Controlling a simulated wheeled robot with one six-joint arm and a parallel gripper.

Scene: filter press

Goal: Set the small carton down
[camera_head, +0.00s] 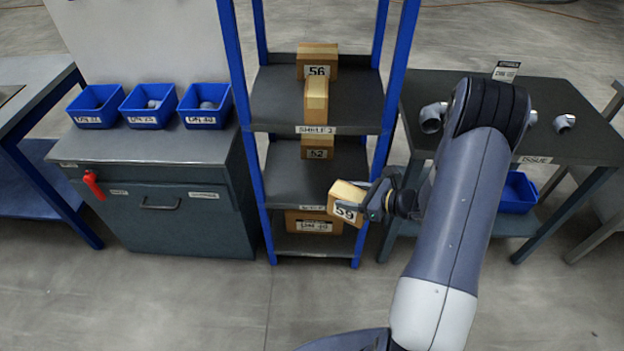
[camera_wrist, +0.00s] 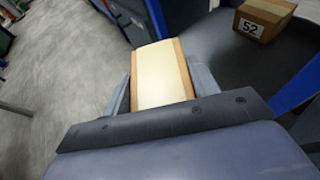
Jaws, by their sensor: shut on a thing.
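The small carton (camera_head: 346,201) is brown with a pale top band and the number 59 on its front. My gripper (camera_head: 366,205) is shut on it and holds it in the air in front of the shelf rack's right post, slightly tilted. In the wrist view the carton's pale top (camera_wrist: 160,75) lies between the two fingers of my gripper (camera_wrist: 162,92). Its underside is hidden there.
The blue-post rack (camera_head: 236,80) holds carton 56 (camera_head: 317,62), another carton (camera_head: 316,100), carton 52 (camera_head: 317,149) and a low box (camera_head: 305,222). A dark table (camera_head: 470,90) with grey pipe fittings stands right. Blue bins (camera_head: 149,106) sit on the left cabinet (camera_head: 165,215).

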